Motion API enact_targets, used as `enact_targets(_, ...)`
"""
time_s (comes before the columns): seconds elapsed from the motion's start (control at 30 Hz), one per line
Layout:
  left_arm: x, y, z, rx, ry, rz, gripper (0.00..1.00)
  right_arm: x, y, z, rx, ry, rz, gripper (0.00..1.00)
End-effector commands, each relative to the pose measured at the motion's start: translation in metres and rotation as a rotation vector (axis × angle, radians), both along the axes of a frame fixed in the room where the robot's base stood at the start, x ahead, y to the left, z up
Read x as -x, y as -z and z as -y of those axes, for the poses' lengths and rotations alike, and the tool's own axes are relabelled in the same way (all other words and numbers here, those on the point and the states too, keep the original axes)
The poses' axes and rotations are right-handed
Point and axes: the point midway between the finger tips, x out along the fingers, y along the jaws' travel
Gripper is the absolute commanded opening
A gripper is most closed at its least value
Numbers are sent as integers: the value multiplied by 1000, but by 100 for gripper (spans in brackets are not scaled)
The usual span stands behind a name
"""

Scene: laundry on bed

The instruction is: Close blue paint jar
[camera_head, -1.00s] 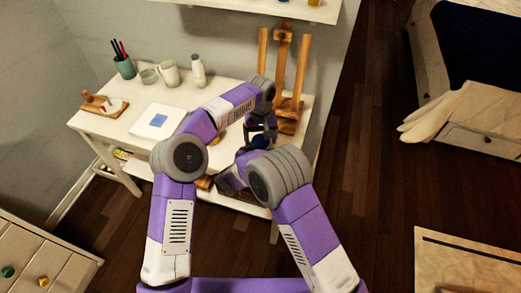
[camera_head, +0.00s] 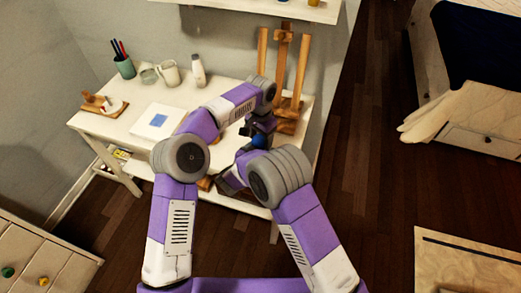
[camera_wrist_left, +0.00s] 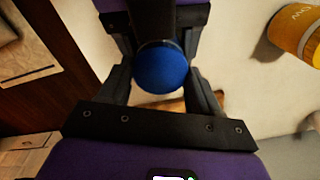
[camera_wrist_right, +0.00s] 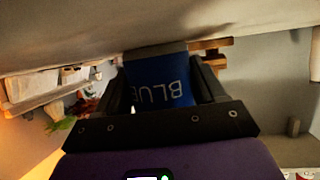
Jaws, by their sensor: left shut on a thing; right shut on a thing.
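The blue paint jar (camera_head: 258,141) shows as a small blue patch between my two grippers, at the table's right front. In the right wrist view its blue side (camera_wrist_right: 162,82), lettered "BLUE", is between the fingers of my right gripper (camera_wrist_right: 162,92), which is shut on it. In the left wrist view a round blue top, which looks like the jar's lid (camera_wrist_left: 162,66), is between the fingers of my left gripper (camera_wrist_left: 162,78), shut on it from above. The seam between lid and jar is hidden, so I cannot tell how tightly they meet.
A yellow jar (camera_wrist_left: 297,32) stands close by in the left wrist view. A wooden easel (camera_head: 283,75) is behind my grippers. The white table (camera_head: 115,122) also holds a white box (camera_head: 157,122), mugs, a bottle (camera_head: 197,70) and a pencil cup (camera_head: 124,67).

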Motion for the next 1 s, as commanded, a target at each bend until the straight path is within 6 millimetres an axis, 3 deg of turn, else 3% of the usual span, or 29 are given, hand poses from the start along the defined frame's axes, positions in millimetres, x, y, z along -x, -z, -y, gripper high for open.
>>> enact_targets(0.13,0,0,0,0,223,0,27,0,-1,0,0,0,2,0)
enact_targets(0.27,0,0,0,0,222,0,27,0,-1,0,0,0,2,0)
enact_targets(0.3,0,0,0,0,222,0,65,0,-1,0,0,0,2,0)
enact_targets(0.5,0,0,0,1,220,1,93,0,-1,0,0,0,2,0)
enact_targets(0.83,0,-3,0,0,219,1,93,0,-1,0,0,0,2,0)
enact_targets(1.0,-1,-27,1,1,218,6,93,0,-1,0,0,0,1,0)
